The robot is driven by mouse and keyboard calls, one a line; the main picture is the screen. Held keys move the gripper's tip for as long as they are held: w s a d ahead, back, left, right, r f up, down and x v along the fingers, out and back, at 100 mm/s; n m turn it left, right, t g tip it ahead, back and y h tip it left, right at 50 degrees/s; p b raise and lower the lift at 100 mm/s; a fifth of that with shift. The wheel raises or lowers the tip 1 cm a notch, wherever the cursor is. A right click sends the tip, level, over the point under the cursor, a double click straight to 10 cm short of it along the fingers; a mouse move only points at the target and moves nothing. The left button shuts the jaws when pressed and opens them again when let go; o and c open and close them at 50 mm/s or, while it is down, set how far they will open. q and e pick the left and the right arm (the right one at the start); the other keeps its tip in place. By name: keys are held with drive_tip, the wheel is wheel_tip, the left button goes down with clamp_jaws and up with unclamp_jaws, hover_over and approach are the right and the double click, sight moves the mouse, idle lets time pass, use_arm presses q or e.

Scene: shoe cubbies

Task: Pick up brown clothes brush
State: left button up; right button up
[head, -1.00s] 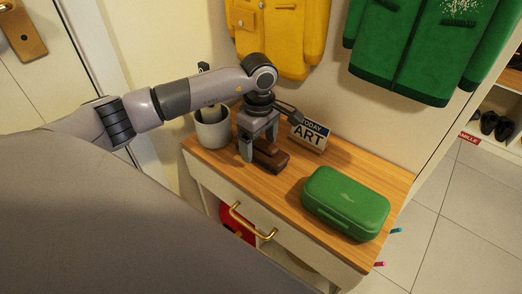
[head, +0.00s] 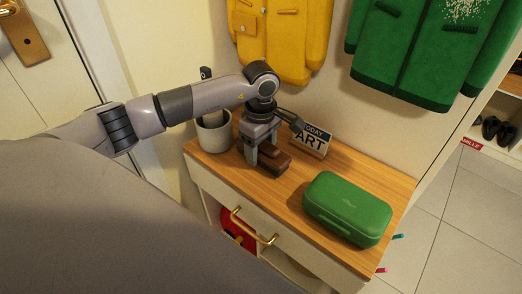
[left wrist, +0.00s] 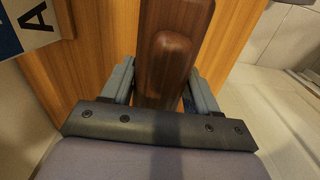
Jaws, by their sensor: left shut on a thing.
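The brown clothes brush (head: 274,157) lies on the wooden top of the cabinet (head: 235,178), between the white pot and the green case. My left gripper (head: 253,158) points down over the brush's near end, with a finger on either side of it, and is shut on it. In the left wrist view the brush (left wrist: 172,62) runs up between the two fingers (left wrist: 158,88) and out past them. I cannot tell whether the brush is clear of the wood. My right gripper is not in view.
A white pot (head: 214,135) stands to the left of the gripper. A small ART sign (head: 312,140) stands behind the brush. A green case (head: 347,208) sits to the right. Yellow (head: 281,35) and green (head: 415,45) jackets hang behind. The front left of the top is bare.

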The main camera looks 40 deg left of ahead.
use_arm(q)
wheel_tip(320, 180, up, 19)
drive_tip(key=p, duration=0.3)
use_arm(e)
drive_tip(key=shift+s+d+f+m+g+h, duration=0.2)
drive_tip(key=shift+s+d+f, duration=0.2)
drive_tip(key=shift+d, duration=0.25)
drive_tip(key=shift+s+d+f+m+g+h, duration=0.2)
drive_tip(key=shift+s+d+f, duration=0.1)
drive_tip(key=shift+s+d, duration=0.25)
use_arm(q)
drive_tip(key=o, duration=0.5)
drive_tip(key=c, duration=0.3)
drive_tip(key=shift+d, duration=0.1)
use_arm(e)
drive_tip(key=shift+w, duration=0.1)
